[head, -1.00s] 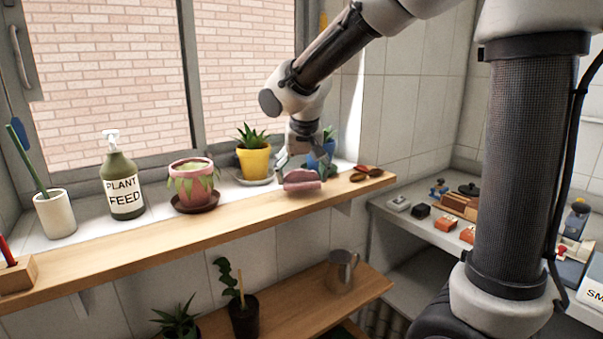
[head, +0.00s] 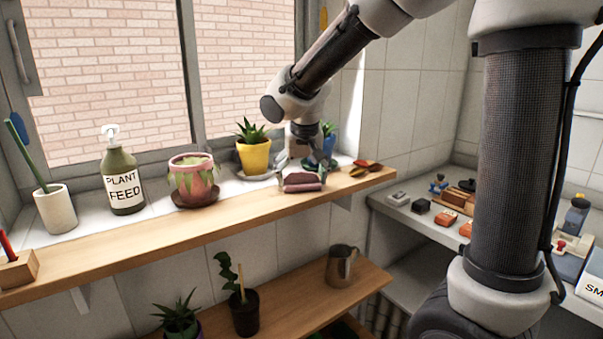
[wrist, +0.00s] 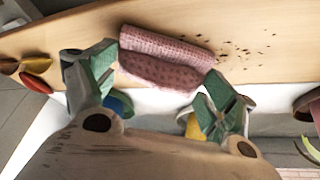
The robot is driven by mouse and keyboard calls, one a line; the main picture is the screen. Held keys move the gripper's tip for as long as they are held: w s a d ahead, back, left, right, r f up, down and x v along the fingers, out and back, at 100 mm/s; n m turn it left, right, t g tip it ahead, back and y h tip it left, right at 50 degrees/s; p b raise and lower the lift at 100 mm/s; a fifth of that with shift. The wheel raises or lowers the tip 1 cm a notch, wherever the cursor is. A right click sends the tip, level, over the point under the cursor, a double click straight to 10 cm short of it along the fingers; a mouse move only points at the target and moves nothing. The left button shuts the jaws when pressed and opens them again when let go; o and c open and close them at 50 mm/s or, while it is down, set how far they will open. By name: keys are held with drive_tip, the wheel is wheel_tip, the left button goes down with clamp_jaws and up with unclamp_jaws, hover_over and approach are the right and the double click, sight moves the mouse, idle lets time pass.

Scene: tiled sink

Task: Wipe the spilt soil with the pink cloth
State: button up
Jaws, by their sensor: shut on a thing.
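The pink cloth (head: 302,182) is a folded, textured bundle at the front of the wooden shelf. In the wrist view the cloth (wrist: 165,58) lies between the two green-padded fingers of my gripper (wrist: 165,80), which are shut on it. It appears to touch the shelf or sit just above it. My gripper (head: 303,163) is above and behind the cloth in the head view. The spilt soil (wrist: 245,48) shows as scattered dark specks on the wood, beside the cloth and to its right in the wrist view. I cannot make out the soil in the head view.
A yellow pot (head: 254,157) and a blue pot (head: 328,150) stand close behind my gripper. A pink pot (head: 192,180) and the plant feed bottle (head: 122,182) are to the left. Small red and brown items (head: 366,168) lie right of the cloth, near the shelf (head: 150,245) end.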

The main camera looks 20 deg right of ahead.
sight(290, 181)
drive_tip(key=shift+a, duration=0.15)
drive_tip(key=shift+s+a+f, duration=0.1)
drive_tip(key=shift+s+a, duration=0.5)
drive_tip(key=shift+a, duration=1.15)
drive_tip(key=shift+s+a+r, duration=0.1)
drive_tip(key=shift+s+a, duration=0.5)
drive_tip(key=shift+a, duration=1.2)
drive_tip(key=shift+s+a+f, duration=0.1)
drive_tip(key=shift+s+a, duration=0.5)
drive_tip(key=shift+a, duration=1.15)
drive_tip(key=shift+w+d, duration=0.2)
drive_tip(key=shift+d, duration=0.45)
drive_tip(key=shift+w+d, duration=0.25)
drive_tip(key=shift+d, duration=0.4)
drive_tip(key=shift+w+d, duration=0.2)
drive_tip(key=shift+d, duration=0.45)
drive_tip(key=shift+c, duration=0.2)
drive_tip(key=shift+w+d+f, duration=0.1)
drive_tip(key=shift+w+d, duration=0.2)
drive_tip(key=shift+d, duration=0.6)
drive_tip(key=shift+w+d+f, duration=0.1)
drive_tip(key=shift+w+d, duration=0.15)
drive_tip(key=shift+d, duration=0.65)
drive_tip(key=shift+w+d+r, duration=0.1)
drive_tip(key=shift+w+d, duration=0.2)
drive_tip(key=shift+d, duration=0.55)
drive_tip(key=shift+w+d+r, duration=0.1)
drive_tip(key=shift+w+d, duration=0.2)
drive_tip(key=shift+d, duration=0.55)
drive_tip(key=shift+r, duration=3)
